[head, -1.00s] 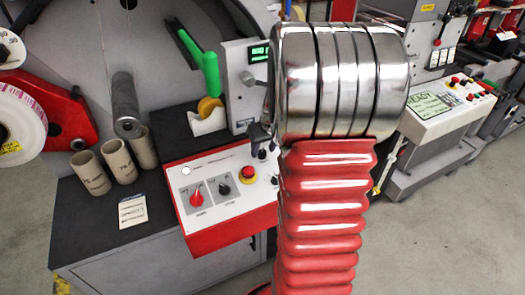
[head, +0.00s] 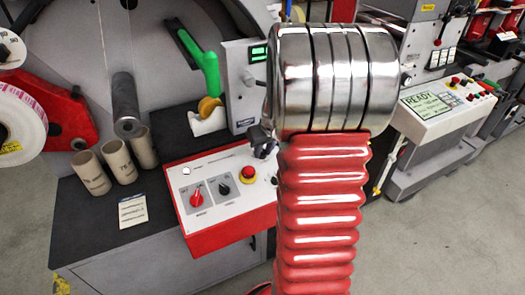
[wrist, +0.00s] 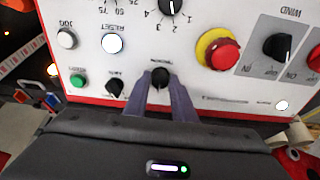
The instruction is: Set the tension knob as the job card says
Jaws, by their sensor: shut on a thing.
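The black tension knob (wrist: 160,76) is on the light control panel in the wrist view, under an upside-down label. My gripper (wrist: 160,90) has its two grey-purple fingers closed on the knob's sides. In the head view my gripper (head: 263,143) is at the right back of the red-edged control panel (head: 240,215), and the held knob cannot be made out there. The job card (head: 132,210) lies on the dark bench top left of the panel; its print is too small to read.
In the wrist view, a red stop button on yellow (wrist: 218,50), a black numbered dial (wrist: 171,5), a small black knob (wrist: 115,88) and a green button (wrist: 78,80) surround the held knob. Several cardboard cores (head: 117,161) stand left of the panel.

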